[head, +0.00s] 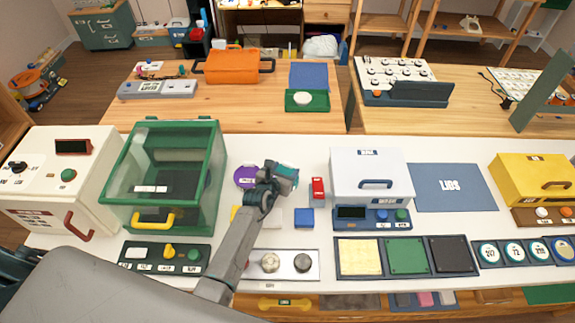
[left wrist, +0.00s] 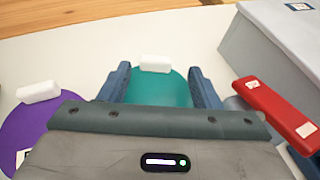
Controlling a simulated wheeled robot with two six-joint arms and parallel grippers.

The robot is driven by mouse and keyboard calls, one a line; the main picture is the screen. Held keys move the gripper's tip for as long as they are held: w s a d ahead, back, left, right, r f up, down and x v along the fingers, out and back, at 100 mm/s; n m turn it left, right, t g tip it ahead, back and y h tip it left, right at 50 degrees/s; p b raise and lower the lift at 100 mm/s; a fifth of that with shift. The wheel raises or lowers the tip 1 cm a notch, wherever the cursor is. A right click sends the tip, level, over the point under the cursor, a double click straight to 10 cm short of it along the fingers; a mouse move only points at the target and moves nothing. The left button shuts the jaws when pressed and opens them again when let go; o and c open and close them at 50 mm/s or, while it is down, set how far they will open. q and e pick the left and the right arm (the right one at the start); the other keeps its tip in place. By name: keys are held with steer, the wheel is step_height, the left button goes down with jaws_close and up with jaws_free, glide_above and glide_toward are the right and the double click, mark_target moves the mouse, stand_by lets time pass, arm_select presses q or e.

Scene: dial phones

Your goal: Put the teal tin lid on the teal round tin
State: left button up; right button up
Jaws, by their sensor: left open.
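The teal tin lid (left wrist: 160,90), a flat teal disc with a white bar handle at its far edge, lies between the spread fingers of my left gripper (left wrist: 160,72) in the left wrist view. The fingers stand on either side of it; whether they touch it I cannot tell. In the head view my left gripper (head: 282,174) is over the white table and covers most of the lid, with a bit of teal showing beside it. I cannot make out the teal round tin in either view. My right gripper is not in view.
A purple disc (left wrist: 27,135) with a white handle lies left of the lid, and a red block (head: 318,188) lies right. A blue block (head: 304,217) is nearer. A white box (head: 370,165) and green clear-sided case (head: 125,180) flank this area. The blue LIDS mat (head: 473,185) is bare.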

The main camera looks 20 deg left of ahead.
arm_select(q)
steer(key=d+p+v, duration=0.1)
steer(key=v, duration=0.8)
steer(key=shift+a, duration=0.45)
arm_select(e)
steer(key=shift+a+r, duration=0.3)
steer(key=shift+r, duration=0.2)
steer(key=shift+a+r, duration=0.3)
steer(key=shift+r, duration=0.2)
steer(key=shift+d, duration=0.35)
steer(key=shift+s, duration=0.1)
